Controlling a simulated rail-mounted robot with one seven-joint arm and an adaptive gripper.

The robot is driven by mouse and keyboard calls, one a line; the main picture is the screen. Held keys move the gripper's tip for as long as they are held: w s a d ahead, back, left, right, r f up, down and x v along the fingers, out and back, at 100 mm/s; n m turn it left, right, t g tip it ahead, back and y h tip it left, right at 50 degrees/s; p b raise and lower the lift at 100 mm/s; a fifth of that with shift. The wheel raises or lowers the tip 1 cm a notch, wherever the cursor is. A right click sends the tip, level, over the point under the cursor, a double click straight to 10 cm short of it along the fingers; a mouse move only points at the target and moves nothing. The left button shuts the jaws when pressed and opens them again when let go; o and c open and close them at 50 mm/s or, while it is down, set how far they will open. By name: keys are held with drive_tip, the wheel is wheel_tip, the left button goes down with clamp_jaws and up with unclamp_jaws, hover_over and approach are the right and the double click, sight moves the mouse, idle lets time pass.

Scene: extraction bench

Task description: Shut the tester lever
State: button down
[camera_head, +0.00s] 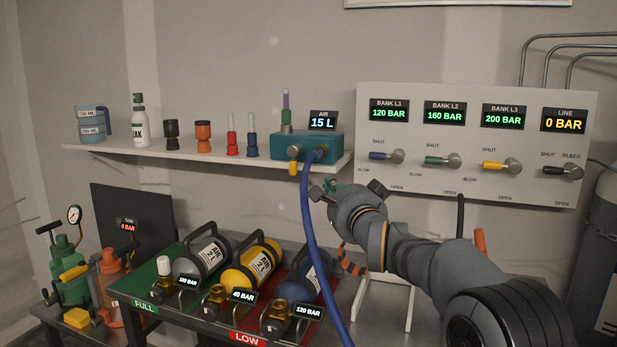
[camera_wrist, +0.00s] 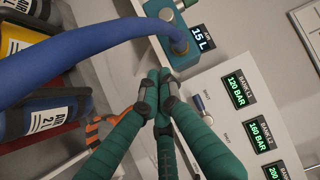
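A teal box (camera_head: 305,148) with an "AIR 15 L" display, apparently the tester, stands at the right end of the wall shelf. My gripper (camera_head: 325,190) is below and right of the box, apart from the lever. In the wrist view, my gripper's green fingertips (camera_wrist: 160,78) are together with nothing visible between them.
A thick blue hose (camera_head: 308,215) runs from the box down past my gripper's left side. A white valve panel (camera_head: 480,190) with several levers is to the right. Below stand air cylinders (camera_head: 250,262) on a rack and a white stand (camera_head: 392,290).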

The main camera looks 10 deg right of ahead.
drive_tip(key=w+m+p, duration=0.1)
drive_tip(key=w, duration=0.2)
drive_tip(key=w+m+p, duration=0.1)
drive_tip(key=w+p, duration=0.1)
drive_tip(key=w, duration=0.2)
drive_tip(key=w+m+p, duration=0.1)
drive_tip(key=w, duration=0.2)
drive_tip(key=shift+w+a+r, duration=0.15)
drive_tip(key=shift+a+r, duration=0.15)
drive_tip(key=shift+r, duration=0.05)
drive_tip(key=shift+w+a+p, duration=0.5)
drive_tip(key=shift+w+a, duration=0.2)
drive_tip(key=shift+a, duration=0.3)
drive_tip(key=shift+w+a, duration=0.4)
drive_tip(key=shift+f, duration=0.15)
